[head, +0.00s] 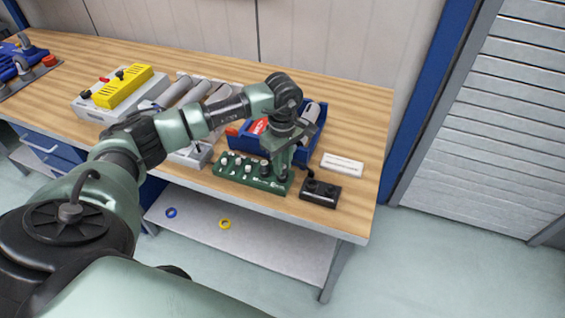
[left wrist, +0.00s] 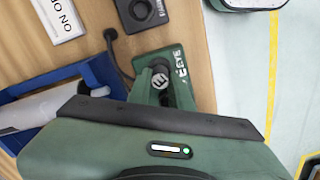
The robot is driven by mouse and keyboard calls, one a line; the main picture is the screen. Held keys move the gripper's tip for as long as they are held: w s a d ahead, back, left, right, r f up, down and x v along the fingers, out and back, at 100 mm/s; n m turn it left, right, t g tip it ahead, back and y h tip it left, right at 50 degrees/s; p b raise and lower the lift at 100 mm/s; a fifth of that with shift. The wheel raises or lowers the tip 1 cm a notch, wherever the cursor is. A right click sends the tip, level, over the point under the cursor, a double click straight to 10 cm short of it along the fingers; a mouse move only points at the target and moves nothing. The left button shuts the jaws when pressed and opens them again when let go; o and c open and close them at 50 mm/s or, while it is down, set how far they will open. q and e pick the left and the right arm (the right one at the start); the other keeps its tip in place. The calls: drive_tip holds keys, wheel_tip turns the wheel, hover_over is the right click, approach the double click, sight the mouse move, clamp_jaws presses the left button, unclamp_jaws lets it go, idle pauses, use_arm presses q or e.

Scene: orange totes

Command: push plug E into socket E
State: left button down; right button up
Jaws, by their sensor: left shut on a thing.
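The green socket board (head: 250,182) lies near the front edge of the bench, with several pale and dark round parts along it. My left gripper (head: 282,172) points down over its right end and is shut on plug E. Plug E shows in the left wrist view (left wrist: 160,80) as a dark round cap marked with a white E, between my fingers. The green board (left wrist: 175,58) shows beneath it, with white E lettering beside the plug. Socket E is hidden under the plug and fingers. I cannot tell how deep the plug sits. My right gripper is not in view.
A black box (head: 320,191) stands right of the board; a dark cable (left wrist: 112,50) runs from near it towards the plug. A white sign (head: 342,164) lies behind it. A blue bin (head: 312,146) stands behind the gripper. The bench's right front corner is clear.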

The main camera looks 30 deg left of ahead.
use_arm(q)
drive_tip(key=shift+f+b, duration=0.25)
drive_tip(key=shift+b, duration=0.05)
drive_tip(key=c, duration=1.2)
unclamp_jaws()
wheel_tip(320, 180, up, 7)
drive_tip(key=shift+f+b, duration=0.1)
drive_tip(key=shift+b, duration=0.95)
drive_tip(key=shift+r, duration=0.55)
